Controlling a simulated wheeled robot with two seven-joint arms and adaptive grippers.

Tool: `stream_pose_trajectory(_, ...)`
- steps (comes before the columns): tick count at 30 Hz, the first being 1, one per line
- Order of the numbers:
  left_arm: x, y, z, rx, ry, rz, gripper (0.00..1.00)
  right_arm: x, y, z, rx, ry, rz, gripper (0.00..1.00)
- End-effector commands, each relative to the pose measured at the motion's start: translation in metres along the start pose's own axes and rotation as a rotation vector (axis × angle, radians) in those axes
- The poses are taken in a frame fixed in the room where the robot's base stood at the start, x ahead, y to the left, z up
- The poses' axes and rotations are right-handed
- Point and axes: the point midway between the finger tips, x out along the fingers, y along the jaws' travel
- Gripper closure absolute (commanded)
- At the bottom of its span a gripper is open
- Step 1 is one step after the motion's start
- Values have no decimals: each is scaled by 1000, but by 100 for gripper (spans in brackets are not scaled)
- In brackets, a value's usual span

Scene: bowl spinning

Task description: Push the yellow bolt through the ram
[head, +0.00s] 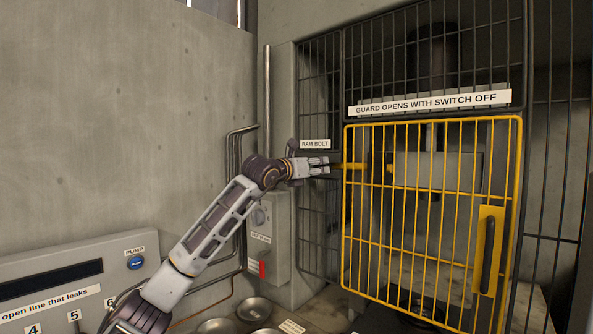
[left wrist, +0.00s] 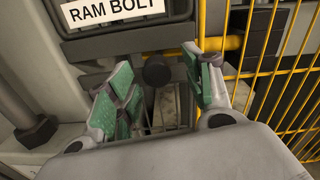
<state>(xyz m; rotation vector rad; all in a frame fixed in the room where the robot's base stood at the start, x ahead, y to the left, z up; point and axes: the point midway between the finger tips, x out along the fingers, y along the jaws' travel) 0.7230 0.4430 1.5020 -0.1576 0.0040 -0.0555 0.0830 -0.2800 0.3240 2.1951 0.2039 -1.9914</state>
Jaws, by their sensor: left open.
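The yellow bolt (head: 355,166) is a short horizontal bar at the guard's left edge, level with my left gripper. In the left wrist view a yellow bar (left wrist: 220,43) runs right from behind the fingers. A dark round knob (left wrist: 156,70) shows between the fingers, below the RAM BOLT label. The ram (head: 450,172) is a grey block behind the guard bars. A yellow stub (head: 389,168) shows at its left side. My left gripper (head: 322,166) is open at the bolt's left end; its fingertips also show in the left wrist view (left wrist: 160,76). I cannot tell whether it touches the knob.
The yellow guard door (head: 345,230) is closed in front of the ram, with a handle plate (head: 487,250) at right. A grey switch box (head: 266,235) with a red lever stands below my left arm. Round dishes (head: 254,309) lie below. A control panel (head: 60,285) is at lower left.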

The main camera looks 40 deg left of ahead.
Motion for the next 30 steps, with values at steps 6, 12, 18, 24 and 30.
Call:
stream_pose_trajectory(6, -22, 0, -1, 3, 1, 2, 49, 0, -1, 0, 0, 0, -1, 60)
stream_pose_trajectory(12, -42, -1, -1, 3, 1, 0, 49, 0, -1, 0, 0, 0, -1, 60)
stream_pose_trajectory(18, -59, 0, -1, 2, 1, 1, 49, 0, -1, 0, 0, 0, -1, 60)
stream_pose_trajectory(24, -74, -1, -1, 3, 1, 1, 49, 0, -1, 0, 0, 0, -1, 60)
stream_pose_trajectory(30, -86, 0, -1, 1, 1, 1, 49, 0, -1, 0, 0, 0, -1, 60)
